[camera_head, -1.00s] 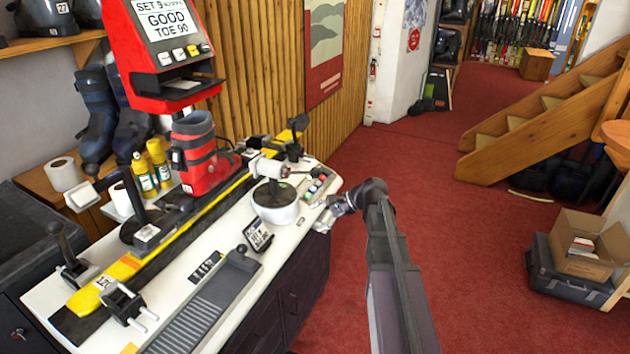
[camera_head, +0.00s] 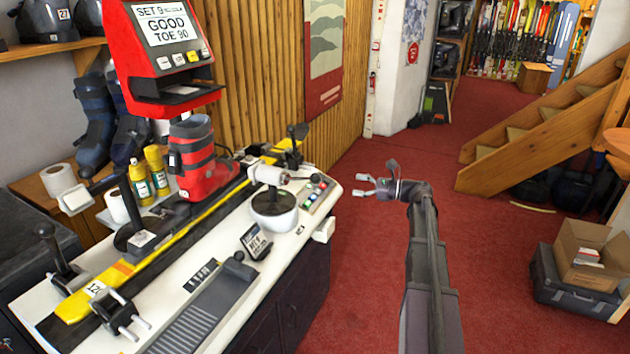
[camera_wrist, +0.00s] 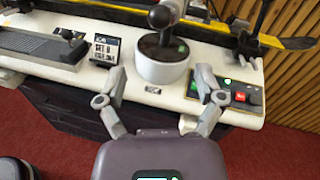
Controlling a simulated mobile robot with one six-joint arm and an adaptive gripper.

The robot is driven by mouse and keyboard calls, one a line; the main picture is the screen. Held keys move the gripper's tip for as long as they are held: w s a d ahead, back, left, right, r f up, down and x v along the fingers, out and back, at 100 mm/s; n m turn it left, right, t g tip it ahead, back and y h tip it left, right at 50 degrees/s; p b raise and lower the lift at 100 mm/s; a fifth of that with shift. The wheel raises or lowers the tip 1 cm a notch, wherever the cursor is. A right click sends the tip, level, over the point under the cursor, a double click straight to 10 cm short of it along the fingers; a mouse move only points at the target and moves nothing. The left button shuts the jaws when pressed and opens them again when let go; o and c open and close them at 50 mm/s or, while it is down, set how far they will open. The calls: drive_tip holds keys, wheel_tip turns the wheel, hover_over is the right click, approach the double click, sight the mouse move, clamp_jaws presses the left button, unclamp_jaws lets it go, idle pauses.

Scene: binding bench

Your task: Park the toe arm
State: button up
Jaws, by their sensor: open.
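On the bench's right end stands a round white pedestal (camera_head: 274,217) with a dark top and a pale cylindrical head (camera_head: 268,174) turned towards the red boot. I take this for the toe arm, but cannot be sure. The red boot (camera_head: 195,160) stands on the long yellow and black ski (camera_head: 205,222). My gripper (camera_head: 361,186) is open and empty, out past the bench's right edge, apart from the pedestal. In the wrist view the pedestal (camera_wrist: 162,70) shows ahead between the spread fingers (camera_wrist: 160,84), with its upper part cut off.
A red display (camera_head: 165,50) reads "SET 9 GOOD TOE 90". A button panel (camera_head: 318,193) and a small "SET 9" sign (camera_head: 255,242) flank the pedestal. A white block (camera_head: 324,230) juts from the bench edge.

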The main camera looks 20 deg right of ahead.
sight(315, 179)
drive_tip(key=x, duration=1.3)
drive_tip(key=shift+w+a, duration=0.15)
drive_tip(key=shift+a, duration=0.2)
clamp_jaws()
